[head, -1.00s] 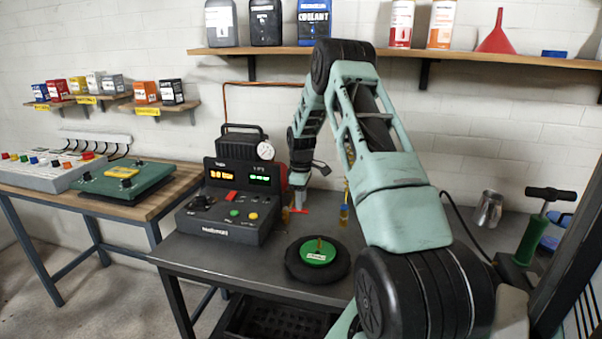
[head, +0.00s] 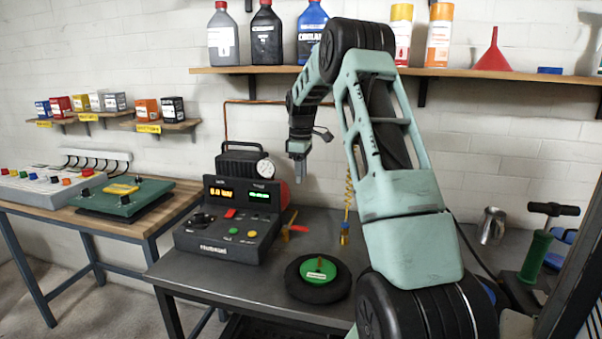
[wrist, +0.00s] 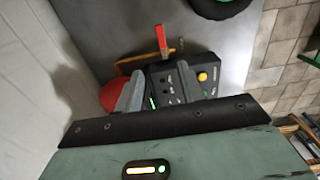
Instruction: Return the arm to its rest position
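My gripper (head: 298,152) hangs pointing down, raised above the back of the dark workbench (head: 200,272) and apart from everything on it. In the wrist view its two grey fingers (wrist: 158,85) stand apart with nothing held between them. My teal arm arches up from the lower right of the head view and over to the gripper. Below the gripper are the black control box (head: 222,222) with lit displays and a red-and-orange propeller-like part (head: 292,226). The control box also shows beyond the fingers in the wrist view (wrist: 205,98).
A black wheel with a green hub (head: 318,270) lies on the bench. A yellow coiled hose (head: 348,195) hangs behind. A shelf (head: 270,70) with bottles and a red funnel (head: 492,52) runs above. A metal jug (head: 491,226) and green pump (head: 536,250) stand at right.

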